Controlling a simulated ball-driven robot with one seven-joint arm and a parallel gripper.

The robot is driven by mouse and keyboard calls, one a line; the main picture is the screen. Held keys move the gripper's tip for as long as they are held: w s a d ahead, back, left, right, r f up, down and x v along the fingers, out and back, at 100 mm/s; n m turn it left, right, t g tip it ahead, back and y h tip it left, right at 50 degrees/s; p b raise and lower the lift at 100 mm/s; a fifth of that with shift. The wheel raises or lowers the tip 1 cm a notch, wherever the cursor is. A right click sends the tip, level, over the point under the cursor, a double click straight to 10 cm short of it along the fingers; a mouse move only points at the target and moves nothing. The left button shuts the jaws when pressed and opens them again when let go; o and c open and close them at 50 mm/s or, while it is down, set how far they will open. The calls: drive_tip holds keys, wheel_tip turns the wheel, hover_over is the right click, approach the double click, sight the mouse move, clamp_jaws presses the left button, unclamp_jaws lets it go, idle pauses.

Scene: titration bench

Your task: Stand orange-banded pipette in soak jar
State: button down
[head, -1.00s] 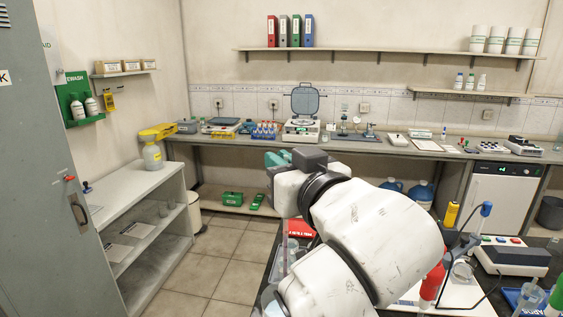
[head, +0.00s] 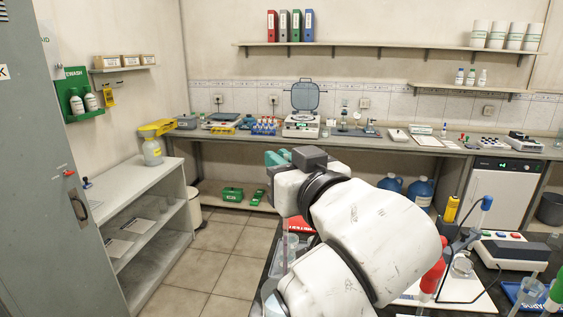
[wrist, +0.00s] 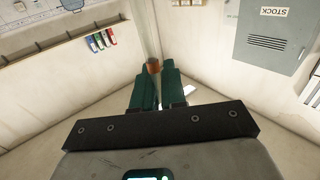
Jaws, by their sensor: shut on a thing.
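My gripper (wrist: 153,85) shows teal fingers in the wrist view. They are shut on the orange-banded pipette (wrist: 153,67), whose orange band sits between the fingertips. Its clear tube runs up past the fingers and is faint against the pale wall. In the head view my gripper (head: 277,158) is raised above the near black bench, partly hidden behind my white wrist. I cannot clearly make out the pipette there. A clear vessel (head: 288,247) stands low beside my arm and is partly hidden; I cannot tell whether it is the soak jar.
The near bench holds a red-topped bottle (head: 432,278), a stand with a blue tip (head: 486,203), a device with coloured buttons (head: 512,250) and a blue rack (head: 522,293). A grey shelf unit (head: 140,190) stands left. The tiled floor (head: 215,245) between is clear.

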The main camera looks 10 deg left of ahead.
sight(286, 264)
drive_tip(key=shift+f+b, duration=5.65)
drive_tip(key=shift+f, duration=3.7)
drive_tip(key=c, duration=1.1)
unclamp_jaws()
drive_tip(key=shift+s, duration=0.1)
drive_tip(key=v, duration=1)
drive_tip(key=shift+s+d+b, duration=0.25)
drive_tip(key=shift+b, duration=0.15)
